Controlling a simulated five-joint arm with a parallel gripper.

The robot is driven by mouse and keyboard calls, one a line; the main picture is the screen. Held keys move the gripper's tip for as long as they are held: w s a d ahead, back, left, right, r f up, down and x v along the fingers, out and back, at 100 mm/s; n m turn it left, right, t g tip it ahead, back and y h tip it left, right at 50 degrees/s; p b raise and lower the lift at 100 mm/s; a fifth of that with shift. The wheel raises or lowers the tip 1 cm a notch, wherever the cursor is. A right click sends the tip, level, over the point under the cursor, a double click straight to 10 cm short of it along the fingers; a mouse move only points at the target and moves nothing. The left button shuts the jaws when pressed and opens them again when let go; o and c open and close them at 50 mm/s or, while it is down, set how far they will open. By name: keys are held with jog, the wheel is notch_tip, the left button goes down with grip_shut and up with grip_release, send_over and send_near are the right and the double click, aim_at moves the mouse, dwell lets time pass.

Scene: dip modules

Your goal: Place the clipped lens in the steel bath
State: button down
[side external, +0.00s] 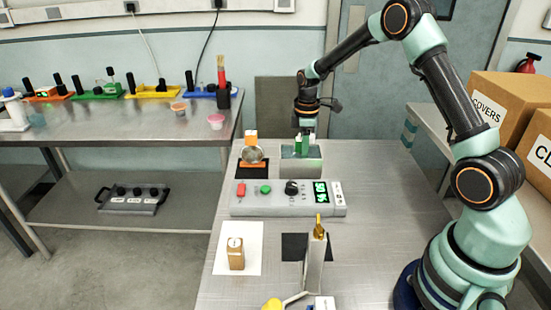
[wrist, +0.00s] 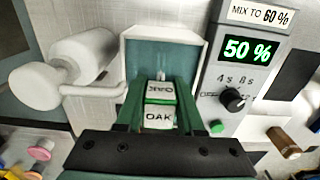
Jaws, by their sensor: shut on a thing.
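A round glassy disc in an orange holder, which looks like the clipped lens (side external: 252,155), stands on a black mat left of the bath in the side view. The steel bath (side external: 301,172) is a grey open box with a teal inside, also in the wrist view (wrist: 160,52). My gripper (side external: 301,145) is over the bath with its green fingertips at the opening. In the wrist view its fingers are shut on a white-topped piece labelled OAK (wrist: 160,103). The piece's lower part is hidden, so I cannot tell whether it touches the bath.
A wooden block (side external: 236,254) on white paper and a metal stand (side external: 315,262) with a gold tip are nearer the camera. A white cylinder (wrist: 82,55) is beside the bath.

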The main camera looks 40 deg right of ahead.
jog(key=shift+f, duration=0.1)
jog(key=c, duration=0.8)
grip_release()
notch_tip(320, 180, up, 12)
jog(key=shift+r, duration=0.1)
jog(key=s+a+r+m+t, duration=0.3)
jog(key=s+a+r+m, duration=0.1)
jog(key=s+a+r, duration=0.35)
jog(key=shift+s+a+m+t, duration=0.45)
jog(key=shift+s+a+m, duration=0.45)
jog(key=shift+s, duration=0.85)
jog(key=shift+s+a+m+t, duration=0.4)
jog(key=shift+s+a+m, duration=0.45)
jog(key=shift+s, duration=0.85)
jog(key=shift+s+a+m+t, duration=0.45)
jog(key=shift+s+a+m, duration=0.45)
jog(key=shift+s, duration=0.85)
